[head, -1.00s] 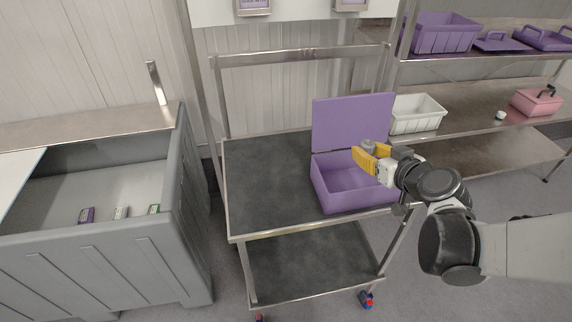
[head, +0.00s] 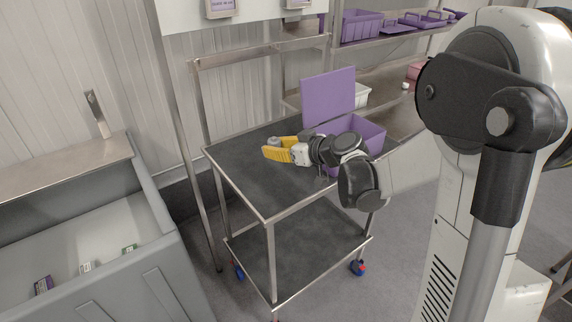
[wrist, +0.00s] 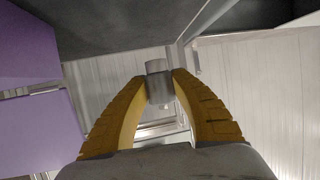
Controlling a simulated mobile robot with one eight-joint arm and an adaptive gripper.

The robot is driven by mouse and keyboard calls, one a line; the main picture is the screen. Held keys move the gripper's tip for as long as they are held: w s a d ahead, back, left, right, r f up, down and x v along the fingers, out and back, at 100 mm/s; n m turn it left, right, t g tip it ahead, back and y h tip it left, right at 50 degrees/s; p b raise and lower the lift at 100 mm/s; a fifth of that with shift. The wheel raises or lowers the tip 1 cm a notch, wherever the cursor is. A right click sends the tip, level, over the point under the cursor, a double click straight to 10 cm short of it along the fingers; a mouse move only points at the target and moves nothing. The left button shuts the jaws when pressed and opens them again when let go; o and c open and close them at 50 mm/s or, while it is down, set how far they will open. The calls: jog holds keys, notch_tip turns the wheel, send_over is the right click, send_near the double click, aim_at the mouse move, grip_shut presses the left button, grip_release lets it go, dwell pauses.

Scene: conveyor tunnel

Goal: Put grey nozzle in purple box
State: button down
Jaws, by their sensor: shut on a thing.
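My gripper (head: 276,149) has yellow fingers and is shut on the grey nozzle (head: 273,142). In the wrist view the nozzle (wrist: 159,84) sits between the fingertips (wrist: 159,88). In the head view my gripper is above the dark cart top, to the left of the purple box (head: 368,132). The box stands on the right part of the cart with its lid (head: 329,96) raised. My arm hides part of the box's front and left side. Purple surfaces (wrist: 45,125) show at the left of the wrist view.
The metal cart (head: 250,181) has a bare top on its left part and a lower shelf (head: 300,240). A grey bin (head: 100,240) with small items stands at left. Shelves behind hold purple crates (head: 360,26) and a white basket (head: 360,94).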

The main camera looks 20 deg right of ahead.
jog(key=b, duration=0.2)
send_over(277, 181)
notch_tip(277, 181, down, 5)
jog(key=shift+w+f, duration=0.1)
jog(key=shift+f, duration=0.05)
notch_tip(277, 181, down, 4)
jog(key=shift+f+b, duration=0.1)
jog(key=shift+b, duration=1.05)
jog(key=shift+r, duration=0.2)
jog(key=shift+f, duration=0.15)
jog(key=c, duration=1.2)
grip_release()
jog(key=shift+o, duration=0.2)
